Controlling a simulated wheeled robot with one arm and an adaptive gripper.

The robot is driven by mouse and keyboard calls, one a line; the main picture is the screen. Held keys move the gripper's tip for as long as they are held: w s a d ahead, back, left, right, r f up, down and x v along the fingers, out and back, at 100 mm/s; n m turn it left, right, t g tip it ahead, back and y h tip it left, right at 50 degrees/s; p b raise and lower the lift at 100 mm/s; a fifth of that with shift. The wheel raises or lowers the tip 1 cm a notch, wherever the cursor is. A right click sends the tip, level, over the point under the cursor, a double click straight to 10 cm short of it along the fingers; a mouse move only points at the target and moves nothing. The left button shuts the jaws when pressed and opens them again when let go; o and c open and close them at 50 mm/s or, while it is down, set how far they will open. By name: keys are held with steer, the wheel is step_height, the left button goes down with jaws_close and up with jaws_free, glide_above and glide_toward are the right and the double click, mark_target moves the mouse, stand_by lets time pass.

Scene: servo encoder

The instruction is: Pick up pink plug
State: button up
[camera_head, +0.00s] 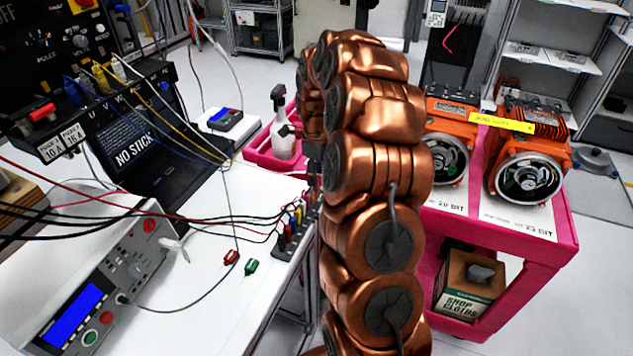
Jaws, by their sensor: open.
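No plug can be told as clearly pink. A small red plug (231,257) lies loose on the white table beside a green plug (250,266). Several coloured plugs stand in a dark terminal strip (284,252) at the table's right edge; they are small and crowded, and I cannot tell whether one is pink. My copper arm rises in the middle of the view and hides much behind it. My gripper (313,178) shows only as a narrow dark part left of the arm, above the far end of the strip. It is open, with no plug seen in it.
Red, black and other leads cross the table (190,318) to the strip. A bench meter (95,285) and a laptop (150,130) stand on the left. The table's front is clear.

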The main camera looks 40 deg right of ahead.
mark_target(316, 189)
steer(key=shift+w+d+f+p, duration=0.15)
steer(key=shift+f+p, duration=0.45)
steer(key=shift+f, duration=1.2)
jaws_close()
